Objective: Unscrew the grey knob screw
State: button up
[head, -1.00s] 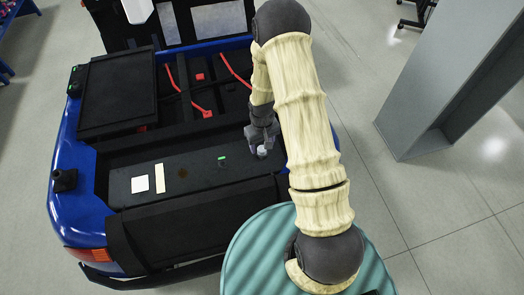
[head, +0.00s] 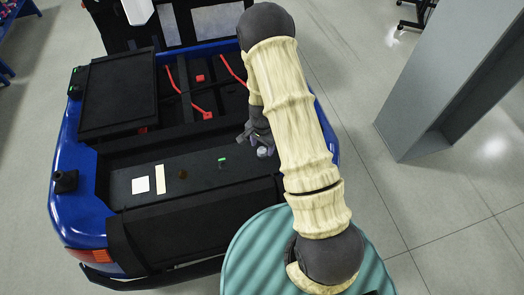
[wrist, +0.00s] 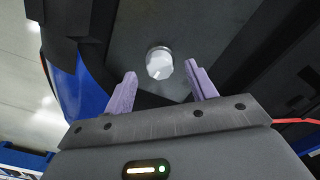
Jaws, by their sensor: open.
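The grey knob screw (wrist: 159,62) stands on a dark panel in the wrist view, with a light line across its pale top. It also shows small in the head view (head: 264,152), at the right end of the black panel. My gripper (wrist: 162,82) is open, with its two purple fingers apart and nothing between them. In the wrist view the knob appears between and just beyond the fingertips, not gripped. In the head view my gripper (head: 258,138) is close by the knob, partly hidden by my arm.
The black panel (head: 215,180) also carries a white square (head: 140,185), a beige strip (head: 160,178) and a small green-topped part (head: 222,159). A grey cabinet (head: 440,80) stands at right, with clear floor between.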

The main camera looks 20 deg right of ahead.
jog(key=m+p, duration=0.1)
jog(key=m, duration=0.4)
jog(key=shift+r, duration=0.15)
jog(key=shift+m, duration=0.7)
jog(key=shift+s+m, duration=0.1)
jog(key=shift+m, duration=0.2)
